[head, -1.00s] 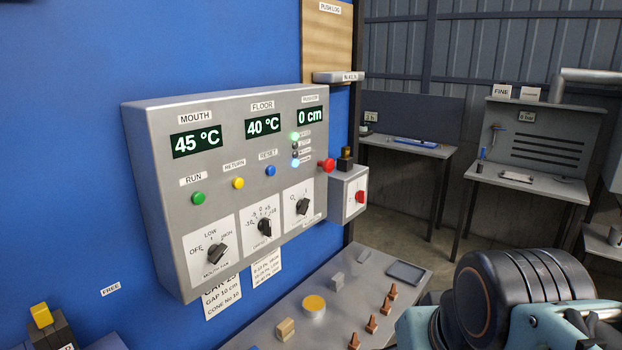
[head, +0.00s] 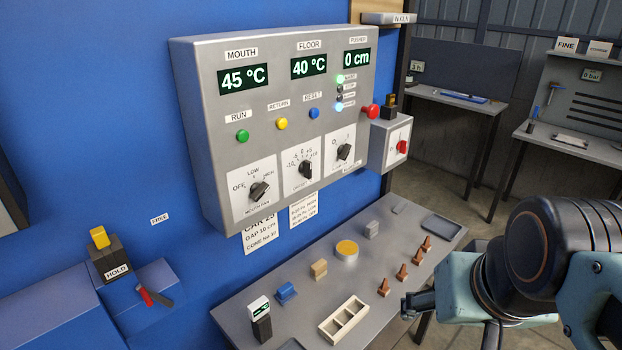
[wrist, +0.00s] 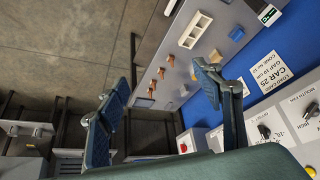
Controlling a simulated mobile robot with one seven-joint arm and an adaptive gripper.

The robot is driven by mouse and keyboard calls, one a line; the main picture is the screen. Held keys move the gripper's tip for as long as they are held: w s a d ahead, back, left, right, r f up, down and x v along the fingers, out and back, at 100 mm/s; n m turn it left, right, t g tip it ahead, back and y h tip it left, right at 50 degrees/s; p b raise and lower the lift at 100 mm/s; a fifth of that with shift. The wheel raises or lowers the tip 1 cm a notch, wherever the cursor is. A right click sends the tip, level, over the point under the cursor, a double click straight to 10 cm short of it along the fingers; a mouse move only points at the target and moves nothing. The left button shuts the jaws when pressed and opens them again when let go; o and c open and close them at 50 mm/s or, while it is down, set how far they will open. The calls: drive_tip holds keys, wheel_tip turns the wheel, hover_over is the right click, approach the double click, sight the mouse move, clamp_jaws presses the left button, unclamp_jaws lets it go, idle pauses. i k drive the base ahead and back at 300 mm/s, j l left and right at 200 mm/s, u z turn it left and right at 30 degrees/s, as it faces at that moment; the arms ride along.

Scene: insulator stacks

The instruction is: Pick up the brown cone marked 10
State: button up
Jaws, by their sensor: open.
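Several small brown cones stand in a slanting row on the grey bench (head: 300,270) in the head view, including a near one (head: 384,288) and a far one (head: 427,243). They also show as a row in the wrist view, with one cone (wrist: 153,85) near the middle. Any numbers on them are too small to read, so I cannot tell which is marked 10. My gripper (wrist: 160,95) is open and empty in the wrist view, its two fingers spread wide. In the head view its dark finger parts (head: 418,304) show right of the near cone, apart from it.
The bench also holds a cream compartment tray (head: 343,320), a yellow-topped disc (head: 347,249), a tan block (head: 319,269), a blue block (head: 287,292) and a dark tray (head: 437,228). The control panel (head: 290,120) overhangs its back. A red-handled lever (head: 146,297) is at left.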

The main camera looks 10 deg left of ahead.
sight(384, 290)
drive_tip(key=u, duration=0.4)
drive_tip(key=l+u, duration=0.6)
drive_tip(key=l, duration=0.2)
drive_tip(key=l+u, duration=0.1)
drive_tip(key=l, duration=0.8)
drive_tip(key=k+l+u, duration=0.15)
drive_tip(key=l, duration=0.75)
drive_tip(key=i, duration=0.05)
